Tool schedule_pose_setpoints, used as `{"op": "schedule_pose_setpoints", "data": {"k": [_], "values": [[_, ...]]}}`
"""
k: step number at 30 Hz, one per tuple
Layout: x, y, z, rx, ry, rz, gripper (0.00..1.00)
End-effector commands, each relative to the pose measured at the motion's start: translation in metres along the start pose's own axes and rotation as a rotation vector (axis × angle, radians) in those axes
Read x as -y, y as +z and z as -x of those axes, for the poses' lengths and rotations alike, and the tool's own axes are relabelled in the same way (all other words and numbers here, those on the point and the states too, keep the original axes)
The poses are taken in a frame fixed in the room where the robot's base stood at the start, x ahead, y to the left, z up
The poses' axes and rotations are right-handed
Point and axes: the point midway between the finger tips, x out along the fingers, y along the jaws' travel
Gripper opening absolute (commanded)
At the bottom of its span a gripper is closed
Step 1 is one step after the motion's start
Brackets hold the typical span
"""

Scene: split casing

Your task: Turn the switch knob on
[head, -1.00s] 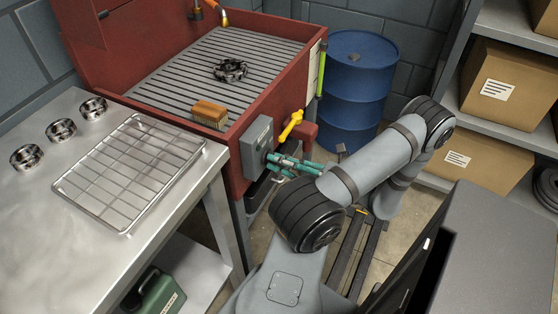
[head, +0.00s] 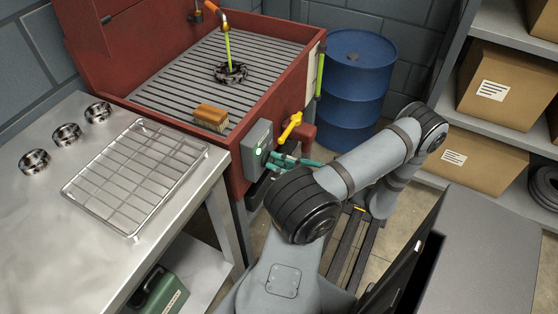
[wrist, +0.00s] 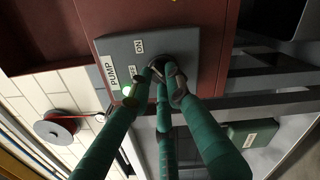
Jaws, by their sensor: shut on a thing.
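The grey switch box (head: 257,146) is on the front of the red wash basin (head: 235,168), with a green light (head: 259,151) glowing on it. In the wrist view the box (wrist: 140,47) reads "PUMP" and "ON"; another label is partly hidden. The dark round switch knob (wrist: 158,61) is largely covered by my fingertips. My gripper (wrist: 165,75), with green fingers, is shut around the knob; it also shows against the box in the head view (head: 272,161). A yellow-green stream (head: 229,50) runs from the spout onto a dark ring part in the basin.
A yellow valve handle (head: 290,125) sticks out just right of the box. A brush (head: 210,117) lies in the basin. A steel bench with a wire rack (head: 135,177) stands left, a blue drum (head: 357,85) behind, and a dark cabinet (head: 470,250) at the right.

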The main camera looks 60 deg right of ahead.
Motion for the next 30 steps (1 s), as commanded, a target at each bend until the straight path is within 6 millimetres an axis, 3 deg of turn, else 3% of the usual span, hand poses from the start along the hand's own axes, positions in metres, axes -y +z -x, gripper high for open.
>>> {"op": "schedule_pose_setpoints", "data": {"k": [9, 25, 26, 30], "values": [[0.0003, 0.0005, 0.0002, 0.000, 0.000, -0.114, 0.00], [0.0007, 0.0004, 0.0003, 0.000, 0.000, -0.136, 0.00], [0.0007, 0.0004, 0.0003, 0.000, 0.000, -0.136, 0.19], [0.0007, 0.0005, 0.0002, 0.000, 0.000, -0.135, 0.27]]}}
